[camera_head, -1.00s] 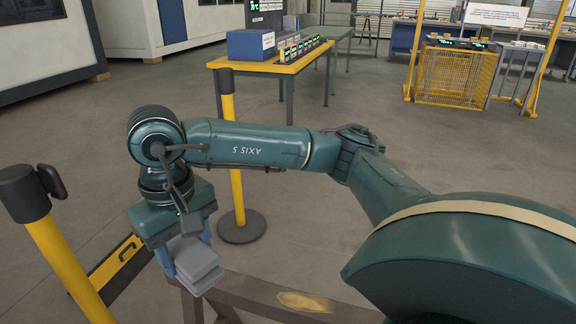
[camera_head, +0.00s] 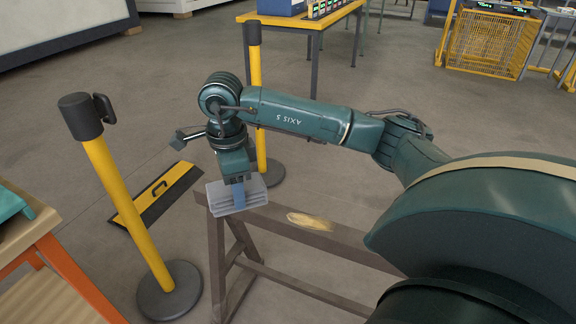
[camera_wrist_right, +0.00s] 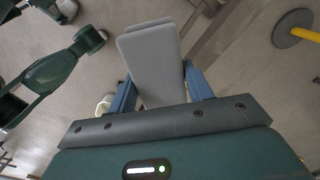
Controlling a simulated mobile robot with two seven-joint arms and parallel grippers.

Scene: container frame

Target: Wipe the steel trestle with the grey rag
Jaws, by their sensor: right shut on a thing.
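The grey rag (camera_head: 219,198) is a folded, layered pad. My right gripper (camera_head: 238,194) points down and is shut on it; the rag also shows between the blue fingers in the right wrist view (camera_wrist_right: 150,65). The steel trestle (camera_head: 354,236) is a brown-grey beam on splayed legs. A yellowish smear (camera_head: 312,221) lies on its top, to the right of the rag. The rag is at the beam's left end; I cannot tell whether it touches the beam. My left gripper is not in view.
A yellow post (camera_head: 126,210) on a round base stands left of the trestle, another yellow post (camera_head: 256,95) behind it. A yellow-and-black plate (camera_head: 157,200) lies on the floor. A workbench (camera_head: 60,275) is at the left edge. A yellow table (camera_head: 300,21) stands behind.

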